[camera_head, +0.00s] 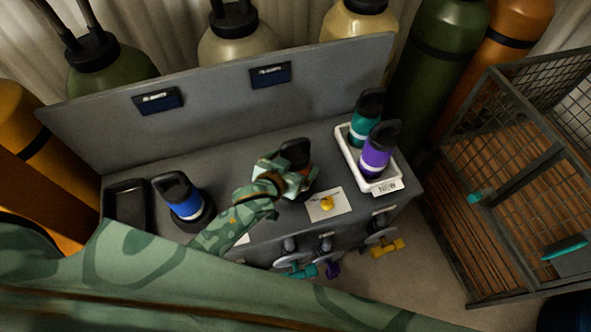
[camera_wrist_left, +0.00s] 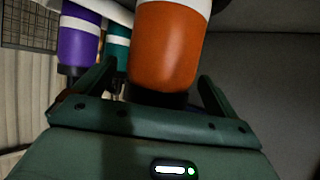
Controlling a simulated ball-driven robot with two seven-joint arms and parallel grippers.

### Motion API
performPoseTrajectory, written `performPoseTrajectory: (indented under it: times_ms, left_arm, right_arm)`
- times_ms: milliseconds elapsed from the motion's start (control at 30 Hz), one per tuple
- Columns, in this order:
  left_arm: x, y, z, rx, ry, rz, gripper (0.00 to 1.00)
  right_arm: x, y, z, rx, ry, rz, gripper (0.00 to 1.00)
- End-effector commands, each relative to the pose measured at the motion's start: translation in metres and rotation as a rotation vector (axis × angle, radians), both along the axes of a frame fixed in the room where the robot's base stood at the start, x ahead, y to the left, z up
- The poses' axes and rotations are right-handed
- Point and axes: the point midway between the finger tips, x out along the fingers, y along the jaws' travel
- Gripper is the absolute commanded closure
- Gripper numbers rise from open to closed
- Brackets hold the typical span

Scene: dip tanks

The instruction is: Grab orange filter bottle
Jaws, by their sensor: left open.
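The orange filter bottle (camera_head: 306,171) stands on the grey bench, mostly hidden by my left gripper in the head view; its black cap shows behind the gripper. My left gripper (camera_head: 290,178) is open, with one finger on each side of the bottle. I cannot tell whether either finger touches it. My right gripper is not in view.
A white tray (camera_head: 394,184) at the bench's right holds a teal bottle (camera_head: 366,118) and a purple bottle (camera_head: 376,156). A blue bottle (camera_head: 183,201) stands in a dark holder at left. A card with a yellow item (camera_head: 327,203) lies nearby. A back panel (camera_head: 215,98) bounds the bench.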

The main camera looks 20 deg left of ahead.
Motion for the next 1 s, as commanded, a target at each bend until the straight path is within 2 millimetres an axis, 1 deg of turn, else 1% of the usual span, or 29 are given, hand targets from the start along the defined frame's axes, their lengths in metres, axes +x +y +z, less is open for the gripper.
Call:
performPoseTrajectory:
  times_ms: [67, 233, 267, 300, 367, 400, 467, 500, 567, 600, 767, 833, 867, 967, 1000]
  left_arm:
    - [0.003, -0.001, -0.002, 0.000, 0.000, 0.000, 0.04]
    - [0.003, -0.001, -0.002, -0.001, 0.000, 0.000, 0.04]
    - [0.003, -0.001, -0.002, -0.001, 0.000, 0.000, 0.07]
    - [0.003, -0.001, -0.002, -0.001, 0.000, 0.000, 0.18]
    - [0.003, -0.001, -0.002, -0.001, 0.000, 0.000, 0.35]
    - [0.003, -0.001, -0.002, -0.001, 0.000, 0.000, 0.46]
    - [0.003, -0.001, -0.002, 0.000, 0.000, 0.000, 0.63]
    - [0.003, -0.001, -0.002, 0.000, 0.001, 0.000, 0.74]
    - [0.003, -0.001, -0.002, 0.000, 0.001, 0.000, 0.91]
    - [0.004, -0.001, -0.001, -0.002, -0.003, 0.000, 0.92]
    - [0.004, -0.001, 0.000, -0.002, -0.002, 0.000, 0.92]
    - [0.004, -0.001, 0.003, -0.001, -0.003, 0.000, 0.92]
    - [0.004, -0.001, 0.006, -0.001, -0.003, 0.000, 0.92]
    - [0.004, -0.001, 0.023, -0.002, -0.005, 0.000, 0.92]
    - [0.004, -0.001, 0.033, -0.003, -0.005, 0.000, 0.92]
  right_arm:
    - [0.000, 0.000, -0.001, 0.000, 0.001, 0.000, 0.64]
    - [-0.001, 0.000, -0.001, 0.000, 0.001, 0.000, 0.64]
    - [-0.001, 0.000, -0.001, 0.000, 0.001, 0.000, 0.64]
    - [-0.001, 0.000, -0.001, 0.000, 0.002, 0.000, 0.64]
    - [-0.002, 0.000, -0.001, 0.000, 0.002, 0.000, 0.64]
    - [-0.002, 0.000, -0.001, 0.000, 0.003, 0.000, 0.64]
    - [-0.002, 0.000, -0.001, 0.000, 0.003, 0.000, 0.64]
    - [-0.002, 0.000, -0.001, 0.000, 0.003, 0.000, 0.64]
    - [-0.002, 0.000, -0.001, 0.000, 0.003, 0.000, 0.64]
    - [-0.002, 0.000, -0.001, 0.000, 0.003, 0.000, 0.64]
    - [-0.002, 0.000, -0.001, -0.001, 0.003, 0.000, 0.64]
    - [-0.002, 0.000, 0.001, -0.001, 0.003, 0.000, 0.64]
    - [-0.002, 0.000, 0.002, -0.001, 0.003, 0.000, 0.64]
    - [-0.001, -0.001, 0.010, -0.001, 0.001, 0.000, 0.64]
    - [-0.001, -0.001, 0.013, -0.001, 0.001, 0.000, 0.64]
